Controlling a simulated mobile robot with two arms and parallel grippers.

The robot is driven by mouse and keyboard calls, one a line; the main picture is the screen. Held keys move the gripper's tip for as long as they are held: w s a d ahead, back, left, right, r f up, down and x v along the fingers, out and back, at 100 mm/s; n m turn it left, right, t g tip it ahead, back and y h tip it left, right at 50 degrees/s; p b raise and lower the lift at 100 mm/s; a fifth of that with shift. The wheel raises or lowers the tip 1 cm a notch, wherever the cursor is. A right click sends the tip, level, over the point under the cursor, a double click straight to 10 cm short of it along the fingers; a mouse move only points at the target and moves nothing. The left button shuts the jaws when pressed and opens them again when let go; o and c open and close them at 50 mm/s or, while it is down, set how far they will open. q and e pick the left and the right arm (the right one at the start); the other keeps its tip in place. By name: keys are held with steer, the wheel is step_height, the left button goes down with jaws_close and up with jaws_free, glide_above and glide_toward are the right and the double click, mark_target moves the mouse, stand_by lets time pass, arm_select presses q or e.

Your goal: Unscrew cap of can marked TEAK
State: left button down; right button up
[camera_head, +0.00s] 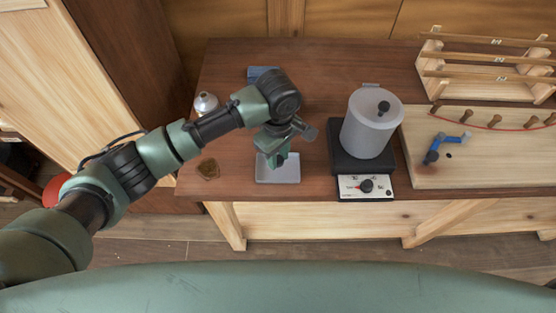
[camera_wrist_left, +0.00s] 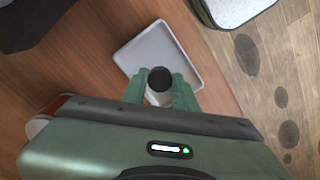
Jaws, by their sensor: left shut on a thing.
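A pale metal can (camera_head: 205,103) with a sloping top stands at the left of the bench; no marking on it is readable. My left gripper (camera_head: 277,162) is well to the right of it, above a shallow light-grey tray (camera_head: 290,176). In the left wrist view its two green fingers are shut on a small round thing (camera_wrist_left: 160,79) with a dark top and pale side. I cannot tell whether this is the can's cap. The tray (camera_wrist_left: 146,47) shows under the fingers in that view. My right gripper is not in view.
A grey pot (camera_head: 368,125) stands on a black hotplate with a dial panel (camera_head: 366,187), right of my gripper. A blue block (camera_head: 262,73) lies behind my arm and a brown patch (camera_head: 208,169) lies left of the tray. A board with a blue tool (camera_head: 450,142) and a wooden rack (camera_head: 490,62) fill the right.

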mark_target(278, 169)
arm_select(q)
steer(key=shift+f, duration=1.55)
steer(key=shift+f, duration=0.1)
steer(key=c, duration=1.1)
jaws_free()
